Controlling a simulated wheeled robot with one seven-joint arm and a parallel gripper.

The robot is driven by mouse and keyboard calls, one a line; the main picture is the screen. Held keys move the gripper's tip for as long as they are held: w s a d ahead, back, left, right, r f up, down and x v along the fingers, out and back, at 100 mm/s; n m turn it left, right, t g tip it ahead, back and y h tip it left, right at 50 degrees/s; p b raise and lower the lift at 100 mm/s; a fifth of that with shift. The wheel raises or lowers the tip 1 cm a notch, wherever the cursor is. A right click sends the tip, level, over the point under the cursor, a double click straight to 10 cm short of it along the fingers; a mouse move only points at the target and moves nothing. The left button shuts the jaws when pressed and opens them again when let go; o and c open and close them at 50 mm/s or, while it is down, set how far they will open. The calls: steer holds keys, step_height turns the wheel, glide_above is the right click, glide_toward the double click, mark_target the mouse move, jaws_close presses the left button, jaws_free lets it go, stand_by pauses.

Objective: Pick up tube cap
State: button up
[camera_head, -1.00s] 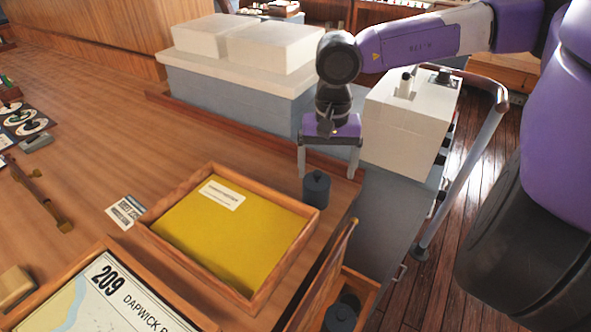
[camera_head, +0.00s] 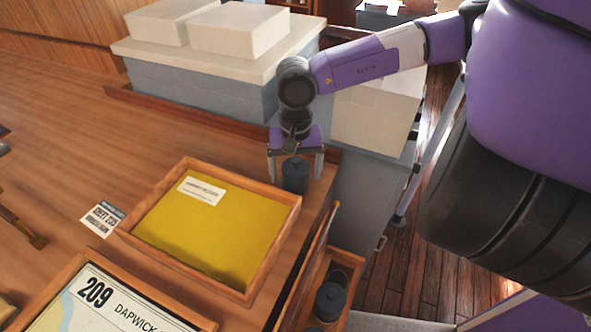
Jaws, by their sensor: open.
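A dark blue-grey cylindrical cap (camera_head: 295,176) with a small knob on top stands upright on the wooden table, beside the right rear corner of the yellow tray. My gripper (camera_head: 296,177) points down over it, open, with one finger on each side of the cap. I cannot tell whether the fingers touch it. A similar dark cap (camera_head: 330,300) sits lower down in an open wooden drawer (camera_head: 352,268) at the table's right side.
The wooden tray (camera_head: 146,244) with a yellow bottom lies just left of the cap. A chart frame (camera_head: 62,286) and a printed card (camera_head: 102,219) lie nearer and left. A grey cabinet with white boxes (camera_head: 240,29) stands behind. A rail (camera_head: 428,158) runs at right.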

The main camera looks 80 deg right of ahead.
steer(key=c, duration=1.5)
